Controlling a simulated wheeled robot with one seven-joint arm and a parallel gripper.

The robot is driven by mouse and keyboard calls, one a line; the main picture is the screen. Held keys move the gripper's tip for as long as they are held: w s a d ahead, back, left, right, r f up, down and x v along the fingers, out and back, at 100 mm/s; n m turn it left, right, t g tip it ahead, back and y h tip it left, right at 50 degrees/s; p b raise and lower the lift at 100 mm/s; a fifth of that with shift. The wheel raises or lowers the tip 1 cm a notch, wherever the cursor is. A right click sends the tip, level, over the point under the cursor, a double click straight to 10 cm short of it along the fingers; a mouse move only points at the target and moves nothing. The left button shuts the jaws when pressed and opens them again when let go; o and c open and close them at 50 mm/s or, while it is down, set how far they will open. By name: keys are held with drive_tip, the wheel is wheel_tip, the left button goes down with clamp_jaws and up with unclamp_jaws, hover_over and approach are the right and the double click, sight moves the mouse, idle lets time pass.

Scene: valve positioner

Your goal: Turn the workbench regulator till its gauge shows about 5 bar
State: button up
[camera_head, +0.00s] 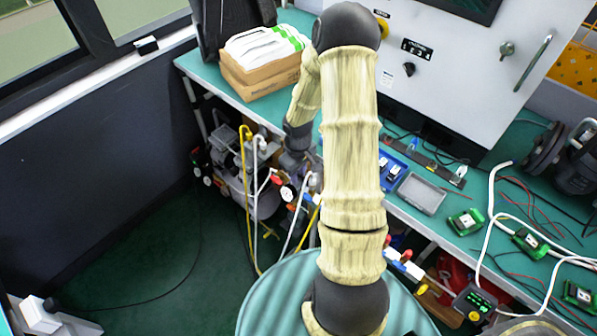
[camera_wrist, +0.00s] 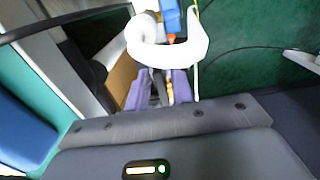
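A small round dial, apparently a gauge (camera_head: 288,192), shows beside a red knob (camera_head: 277,180) below the bench's front edge in the head view. I cannot tell for sure that this is the regulator of the task, and the dial is too small to read. My gripper (camera_head: 292,162) is just above and near these parts, partly hidden behind my arm. In the wrist view two purple fingers of my gripper (camera_wrist: 160,92) stand apart with a gap between them. A white curved piece (camera_wrist: 165,45) and a blue part with an orange tip (camera_wrist: 170,20) are beyond them.
The green workbench (camera_head: 455,195) carries a grey tray (camera_head: 421,194), circuit boards and cables. A compressor with several hoses (camera_head: 245,190) stands under it. Red and blue fittings (camera_head: 405,262) line its front edge. Green floor (camera_head: 150,260) at left is mostly free.

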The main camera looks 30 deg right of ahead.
clamp_jaws()
drive_tip(key=shift+m, duration=0.6)
drive_tip(key=shift+o, duration=1.3)
unclamp_jaws()
